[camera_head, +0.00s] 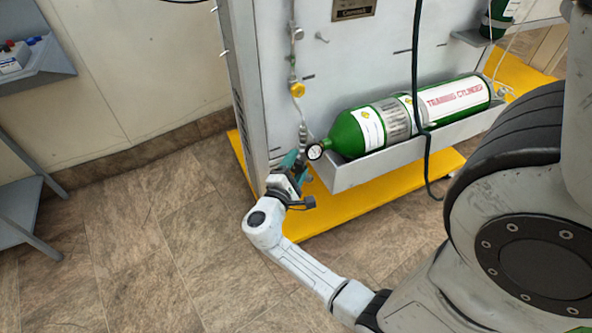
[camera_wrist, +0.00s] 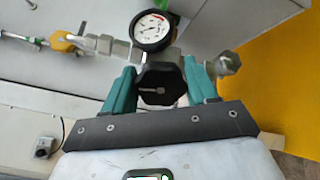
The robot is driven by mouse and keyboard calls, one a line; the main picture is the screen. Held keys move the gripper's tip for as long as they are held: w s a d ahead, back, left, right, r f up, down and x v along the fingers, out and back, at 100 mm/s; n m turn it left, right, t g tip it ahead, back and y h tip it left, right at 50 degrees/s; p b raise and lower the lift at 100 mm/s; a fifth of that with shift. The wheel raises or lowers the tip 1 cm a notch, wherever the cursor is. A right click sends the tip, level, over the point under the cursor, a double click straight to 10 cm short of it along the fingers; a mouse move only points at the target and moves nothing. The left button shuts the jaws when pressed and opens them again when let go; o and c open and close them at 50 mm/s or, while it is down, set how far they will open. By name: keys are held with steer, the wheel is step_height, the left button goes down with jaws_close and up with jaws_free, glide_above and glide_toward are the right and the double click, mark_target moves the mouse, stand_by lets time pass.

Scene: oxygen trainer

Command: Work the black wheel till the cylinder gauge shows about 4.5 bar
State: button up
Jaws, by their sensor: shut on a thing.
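The black wheel (camera_wrist: 160,84) shows in the wrist view between the two teal fingers of my gripper (camera_wrist: 160,90). The fingers are shut on it from both sides. The round cylinder gauge (camera_wrist: 152,30) sits just behind and above the wheel, with a white face and a black rim; its needle is too small to read. In the head view my gripper (camera_head: 291,168) is at the left end of the green training cylinder (camera_head: 350,132), beside the gauge (camera_head: 314,152). The wheel is hidden there by my gripper.
The cylinder lies in a grey tray (camera_head: 410,150) on the panel, above a yellow base (camera_head: 345,205). A yellow valve (camera_head: 297,89) sits on the pipe above. A dark hose (camera_head: 414,70) hangs in front of the cylinder. The floor at left is clear up to a grey shelf unit (camera_head: 20,205).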

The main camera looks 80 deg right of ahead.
steer(key=shift+f+m+b, duration=0.1)
steer(key=shift+m+b, duration=0.8)
steer(key=shift+m, duration=0.3)
steer(key=shift+s, duration=0.1)
steer(key=o, duration=1)
steer(key=shift+a, duration=0.1)
steer(key=a, duration=0.3)
steer(key=w+a+p, duration=0.1)
steer(key=a, duration=0.6)
steer(key=shift+w+a+p, duration=0.25)
steer(key=shift+a+p, duration=0.1)
steer(key=shift+p, duration=0.05)
